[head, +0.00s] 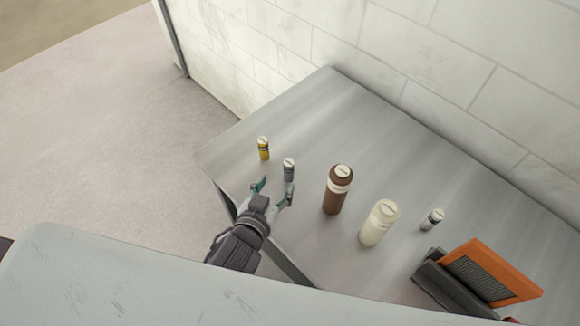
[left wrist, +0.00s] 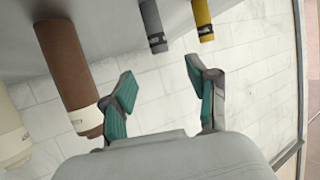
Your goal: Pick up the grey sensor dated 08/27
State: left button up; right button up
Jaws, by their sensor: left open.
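A small grey cylindrical sensor (head: 289,170) stands on the metal table, just beyond my left gripper (head: 273,188). The dates on both are too small to read. My left gripper is open and empty, its teal-padded fingers apart and pointing toward the nearer grey sensor. In the left wrist view a grey cylinder (left wrist: 153,25) shows beyond the open fingers (left wrist: 160,78), between the brown bottle and the yellow cylinder. My right gripper is not in view.
A yellow cylinder (head: 263,149) stands left of the nearer grey sensor. A brown bottle (head: 338,188) and a cream bottle (head: 379,223) stand to its right. An orange-framed panel (head: 490,272) sits at the lower right. The table's (head: 335,105) far part is clear, with a wall behind.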

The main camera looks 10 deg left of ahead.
aim_at(287, 168)
pick_arm(q)
jog(key=b+x, duration=0.1)
jog(key=x, duration=0.4)
jog(key=shift+f, duration=0.15)
jog(key=shift+w+b, duration=0.3)
jog(key=shift+w+d+f+b, duration=0.1)
jog(key=shift+w+f+b, duration=0.35)
jog(key=shift+w+b, duration=0.15)
jog(key=b+x, duration=0.2)
jog(key=x, duration=0.1)
jog(key=shift+w+f, duration=0.1)
jog(key=shift+w, duration=0.3)
jog(key=shift+s, duration=0.15)
jog(key=shift+c, duration=2)
grip_shut()
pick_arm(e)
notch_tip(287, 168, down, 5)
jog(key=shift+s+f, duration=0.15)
